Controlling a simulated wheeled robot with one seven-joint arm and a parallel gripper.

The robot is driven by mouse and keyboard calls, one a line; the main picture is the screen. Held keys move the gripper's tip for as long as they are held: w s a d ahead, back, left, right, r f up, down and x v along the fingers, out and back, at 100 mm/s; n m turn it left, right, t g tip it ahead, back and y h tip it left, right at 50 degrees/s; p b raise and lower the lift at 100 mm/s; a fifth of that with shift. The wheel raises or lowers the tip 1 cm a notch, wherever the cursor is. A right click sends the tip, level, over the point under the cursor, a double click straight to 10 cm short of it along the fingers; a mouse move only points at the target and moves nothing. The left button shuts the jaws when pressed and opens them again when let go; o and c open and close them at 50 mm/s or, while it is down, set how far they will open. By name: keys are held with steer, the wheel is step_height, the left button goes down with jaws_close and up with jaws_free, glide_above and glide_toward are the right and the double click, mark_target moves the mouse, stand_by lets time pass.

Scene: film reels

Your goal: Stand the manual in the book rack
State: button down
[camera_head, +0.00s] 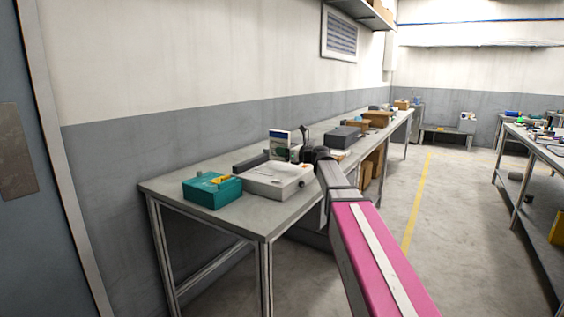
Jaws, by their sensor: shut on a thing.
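The manual (279,142), a thin white booklet with a blue top band, is upright above the near workbench. My gripper (296,153) is at its right side, dark and small in this view, and is shut on the manual. The fingers are hard to make out. The manual's lower part is close to a light grey box-like device (270,184); I cannot tell whether they touch. A low dark shape (249,164) lies behind the device at the left. I cannot tell whether it is the book rack; no rack shows clearly.
The workbench (240,220) runs along the wall. A teal box (212,192) with a yellow item on top is at its near left. A dark grey case (343,137) and cardboard boxes (377,118) stand farther back. The floor (440,210) at the right is open.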

mark_target(282, 161)
steer(key=shift+w+a+f, duration=0.1)
steer(key=shift+a+f, duration=0.15)
steer(key=shift+f, duration=1.9)
steer(key=shift+f, duration=0.1)
steer(key=c, duration=1)
jaws_free()
